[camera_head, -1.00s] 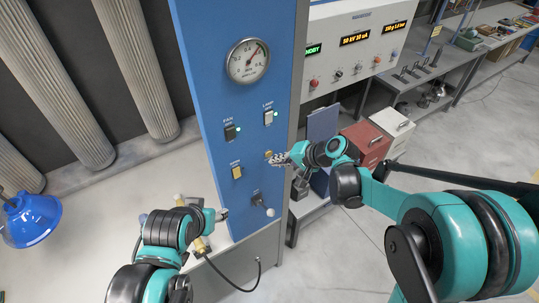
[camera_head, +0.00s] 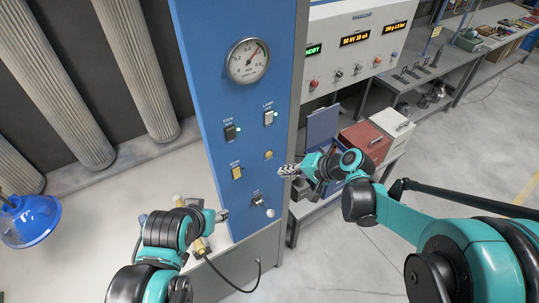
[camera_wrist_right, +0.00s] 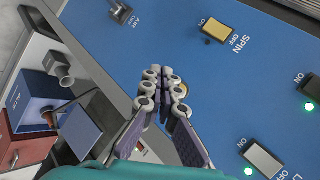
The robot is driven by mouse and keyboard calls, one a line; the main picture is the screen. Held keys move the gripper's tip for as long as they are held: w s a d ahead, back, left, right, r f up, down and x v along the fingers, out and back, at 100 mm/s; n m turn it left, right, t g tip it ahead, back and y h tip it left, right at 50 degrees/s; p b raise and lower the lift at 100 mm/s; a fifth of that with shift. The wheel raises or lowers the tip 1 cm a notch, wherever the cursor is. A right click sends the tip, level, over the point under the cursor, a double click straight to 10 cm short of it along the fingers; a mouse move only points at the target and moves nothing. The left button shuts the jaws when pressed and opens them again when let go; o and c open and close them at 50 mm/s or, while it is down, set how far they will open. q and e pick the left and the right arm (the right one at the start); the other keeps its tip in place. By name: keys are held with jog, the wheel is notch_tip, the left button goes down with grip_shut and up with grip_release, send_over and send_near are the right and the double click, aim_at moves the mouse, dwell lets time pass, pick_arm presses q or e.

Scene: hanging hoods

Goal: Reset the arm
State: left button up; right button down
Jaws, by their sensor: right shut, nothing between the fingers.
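My right gripper (camera_head: 288,170) is shut and empty, held in front of the right edge of the blue control panel (camera_head: 215,75). In the right wrist view its fingers (camera_wrist_right: 166,80) are together at the tips and partly cover a round yellow button. That button (camera_head: 268,154) shows clear on the panel in the head view. My right arm reaches in from the right. My left gripper (camera_head: 222,215) is small at the lower panel, low and left of the lever knob (camera_head: 270,212); its fingers are too small to read.
The panel carries a gauge (camera_head: 248,61), a fan switch (camera_head: 231,132), a lamp switch (camera_head: 269,117) and a yellow spin switch (camera_head: 236,172). A red box (camera_head: 365,143) and a white box (camera_head: 393,130) stand right of it. A blue hood (camera_head: 30,220) hangs at left.

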dwell(0.6)
jog(key=s+d+f+n+h+b, duration=0.1)
jog(key=s+d+f+h+b, duration=0.1)
jog(key=s+d+f+b, duration=0.3)
jog(key=s+d+f+n+t+h+b, duration=0.1)
jog(key=s+d+f+h+b, duration=0.2)
jog(key=f+b, duration=1)
jog(key=s+d+f+n+t+h+b, duration=0.1)
jog(key=s+d+f+h+b, duration=0.2)
jog(key=s+d+f+b, duration=0.5)
jog(key=s+f+b, duration=0.1)
jog(key=f+b, duration=0.1)
jog(key=b, duration=0.3)
jog(key=shift+s+d+n, duration=0.2)
jog(key=shift+s+n, duration=0.05)
jog(key=shift+n, duration=0.15)
